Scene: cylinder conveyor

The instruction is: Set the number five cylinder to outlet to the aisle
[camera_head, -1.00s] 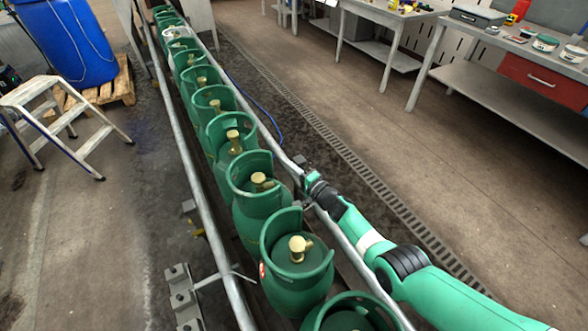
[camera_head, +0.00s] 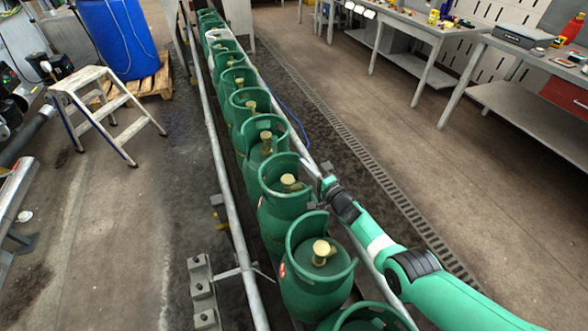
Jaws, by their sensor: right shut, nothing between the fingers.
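A row of green gas cylinders with brass valves and open-sided collars stands between two rails. I cannot read any numbers on them, so I cannot tell which is number five. My right gripper (camera_head: 327,181) is shut and empty beside the right rail, just right of one cylinder (camera_head: 283,213). I cannot tell whether it touches that cylinder or its collar. A nearer cylinder (camera_head: 315,287) has its brass valve (camera_head: 321,252) in plain view. Another cylinder (camera_head: 262,150) stands just behind the gripper's neighbour. My left gripper is out of view.
The left rail (camera_head: 232,215) and right rail (camera_head: 262,85) bound the row. A floor grate (camera_head: 345,140) runs along the aisle on the right, with workbenches (camera_head: 520,100) beyond. A step stool (camera_head: 105,110) and blue drum (camera_head: 120,38) stand at left.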

